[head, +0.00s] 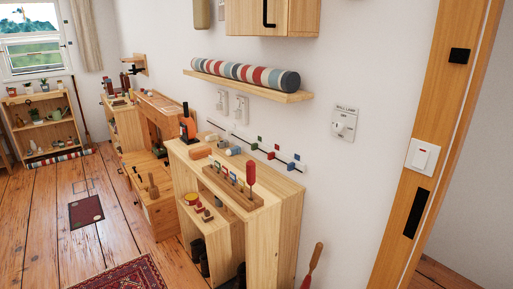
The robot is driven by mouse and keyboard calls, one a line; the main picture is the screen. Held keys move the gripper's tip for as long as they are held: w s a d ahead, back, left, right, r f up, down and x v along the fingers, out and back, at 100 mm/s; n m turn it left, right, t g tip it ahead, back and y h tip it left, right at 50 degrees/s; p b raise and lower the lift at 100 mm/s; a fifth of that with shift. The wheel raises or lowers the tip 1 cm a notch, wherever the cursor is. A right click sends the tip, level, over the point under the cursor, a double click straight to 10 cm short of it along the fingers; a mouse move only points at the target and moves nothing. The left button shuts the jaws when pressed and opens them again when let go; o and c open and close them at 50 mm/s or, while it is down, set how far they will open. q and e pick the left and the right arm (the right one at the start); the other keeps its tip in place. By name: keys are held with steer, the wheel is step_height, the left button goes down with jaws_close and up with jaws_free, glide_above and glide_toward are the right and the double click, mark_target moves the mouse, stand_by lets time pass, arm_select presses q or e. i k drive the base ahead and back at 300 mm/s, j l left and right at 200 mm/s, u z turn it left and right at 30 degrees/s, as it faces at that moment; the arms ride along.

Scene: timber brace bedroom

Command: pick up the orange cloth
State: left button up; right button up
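I cannot make out the orange cloth for certain. A small orange item (201,153) lies on top of the near wooden cabinet (290,190), toward its left end; it is too small to tell whether it is cloth. An upright orange and black object (187,125) stands just behind it and looks like a tool. Neither of my grippers shows in the head view.
The cabinet top also holds a rack (232,187) of coloured-handled tools. A wall shelf (250,86) with a striped roll is above. A workbench (155,195) stands beyond. The wooden floor (40,220) at left is mostly clear, with a red rug (125,276) in front.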

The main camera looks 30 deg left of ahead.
mark_target(199, 152)
steer(key=i+j+z, duration=0.15)
steer(key=j+z, duration=0.25)
steer(key=j, duration=0.5)
steer(key=j+z, duration=0.4)
steer(key=j, duration=0.55)
steer(key=k+j+z, duration=0.1)
steer(key=j+z, duration=0.3)
steer(key=j, duration=0.5)
